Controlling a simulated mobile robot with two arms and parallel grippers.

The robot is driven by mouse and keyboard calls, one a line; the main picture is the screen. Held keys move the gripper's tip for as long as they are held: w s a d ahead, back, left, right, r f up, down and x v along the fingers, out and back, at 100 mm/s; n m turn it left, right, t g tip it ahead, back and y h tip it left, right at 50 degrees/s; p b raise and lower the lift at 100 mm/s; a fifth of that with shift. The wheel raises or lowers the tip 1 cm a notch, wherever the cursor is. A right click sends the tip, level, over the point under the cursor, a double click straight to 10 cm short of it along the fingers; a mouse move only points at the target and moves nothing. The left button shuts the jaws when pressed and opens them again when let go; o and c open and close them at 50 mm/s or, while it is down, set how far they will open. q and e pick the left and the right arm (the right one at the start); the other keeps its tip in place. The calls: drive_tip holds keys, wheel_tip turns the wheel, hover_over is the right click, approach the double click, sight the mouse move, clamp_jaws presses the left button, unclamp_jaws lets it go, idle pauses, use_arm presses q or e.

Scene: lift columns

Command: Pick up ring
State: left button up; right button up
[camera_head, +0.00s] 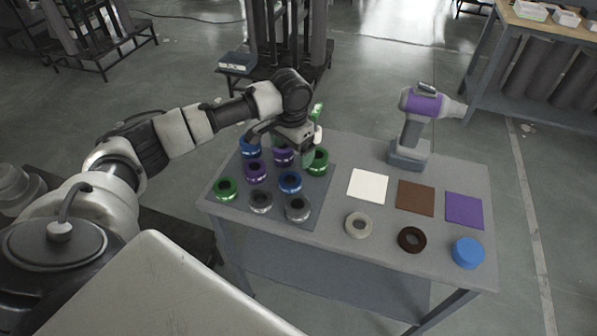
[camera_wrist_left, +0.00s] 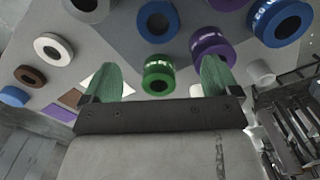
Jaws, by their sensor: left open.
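Several rings sit on a dark mat (camera_head: 321,202) on the table's left part: a blue ring (camera_head: 249,147), a purple ring (camera_head: 255,171), a blue ring (camera_head: 290,181), a green ring (camera_head: 227,189) and grey rings (camera_head: 260,201) among them. A green ring (camera_head: 318,163) lies at the mat's back right. My left gripper (camera_head: 311,146) is just above and beside it, partly hiding the purple ring (camera_head: 283,156). In the left wrist view the open fingers (camera_wrist_left: 160,80) stand either side of a green ring (camera_wrist_left: 158,75); I cannot tell whether they touch it. My right gripper is not in view.
To the right lie white (camera_head: 368,186), brown (camera_head: 416,197) and purple (camera_head: 464,210) squares. In front of them are a pale ring (camera_head: 358,225), a dark brown ring (camera_head: 411,239) and a blue round piece (camera_head: 467,252). A purple-grey power tool (camera_head: 412,135) stands behind.

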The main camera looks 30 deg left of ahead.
use_arm(q)
hover_over(292, 177)
drive_tip(key=s, duration=0.1)
drive_tip(key=f, duration=0.4)
drive_tip(key=shift+s+d+f, duration=0.15)
drive_tip(key=shift+d+f, duration=0.05)
drive_tip(key=shift+d, duration=0.1)
drive_tip(key=shift+f, duration=0.25)
wheel_tip(292, 177, down, 5)
drive_tip(key=shift+r+p, duration=0.15)
drive_tip(key=shift+p, duration=0.15)
drive_tip(key=shift+f, duration=0.3)
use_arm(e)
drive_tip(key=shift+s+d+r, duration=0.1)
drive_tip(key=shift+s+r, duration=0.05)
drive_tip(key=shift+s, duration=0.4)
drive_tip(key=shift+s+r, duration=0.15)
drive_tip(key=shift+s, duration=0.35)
use_arm(q)
drive_tip(key=shift+c, duration=0.3)
drive_tip(key=c, duration=1)
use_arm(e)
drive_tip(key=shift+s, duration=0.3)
use_arm(q)
drive_tip(key=shift+r, duration=0.1)
